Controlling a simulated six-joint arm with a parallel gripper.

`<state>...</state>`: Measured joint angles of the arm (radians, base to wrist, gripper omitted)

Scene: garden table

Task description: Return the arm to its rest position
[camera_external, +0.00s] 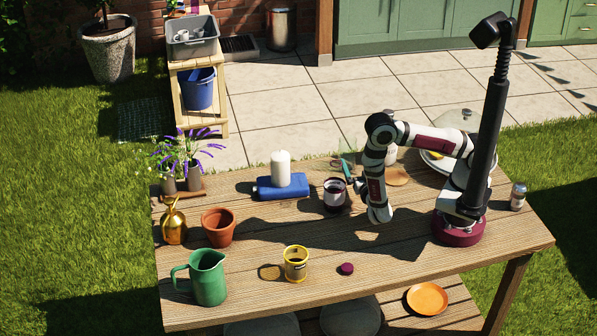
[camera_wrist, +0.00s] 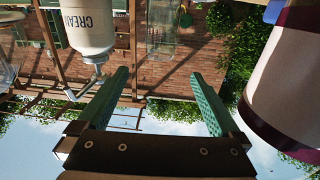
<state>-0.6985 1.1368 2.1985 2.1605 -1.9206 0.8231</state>
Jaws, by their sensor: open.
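That view is upside down, with sky at the bottom. My arm stands on a round maroon base at the right of the wooden table (camera_external: 390,262).
A white bottle lettered CREAM (camera_wrist: 88,28) shows beyond the left finger. A terracotta pot (camera_external: 218,228), green jug (camera_external: 207,278), yellow mug (camera_external: 296,264) and salt shaker (camera_external: 518,197) stand on the table. The front right is clear.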

